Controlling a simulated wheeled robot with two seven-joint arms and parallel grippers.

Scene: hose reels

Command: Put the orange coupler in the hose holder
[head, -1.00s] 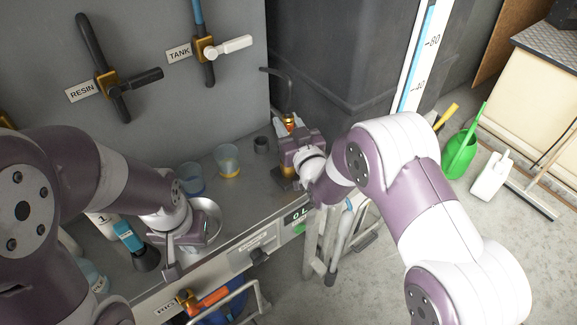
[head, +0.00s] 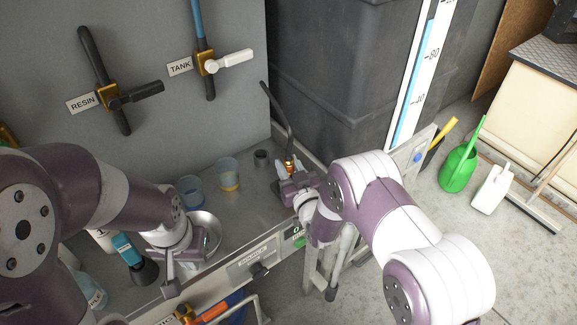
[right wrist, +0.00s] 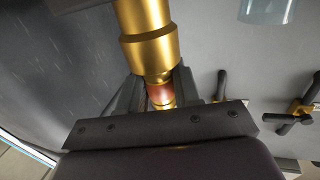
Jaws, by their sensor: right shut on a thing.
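The orange coupler (head: 289,165) is in my right gripper at the back right of the metal bench, with a dark hose (head: 281,115) rising from it. In the right wrist view, the fingers close around an orange-red band (right wrist: 161,95) beside a large gold fitting (right wrist: 149,45). My right gripper (head: 288,172) is shut on the coupler, low near the bench. A dark piece (head: 277,187) shows beside the gripper; I cannot tell if it is the hose holder. My left gripper (head: 172,268) is over the bench by a metal bowl; its fingers are not clear.
Two cups, one blue (head: 190,190) and one yellow (head: 228,175), and a small dark cup (head: 262,158) stand left of the right gripper. A grey wall with valves rises behind.

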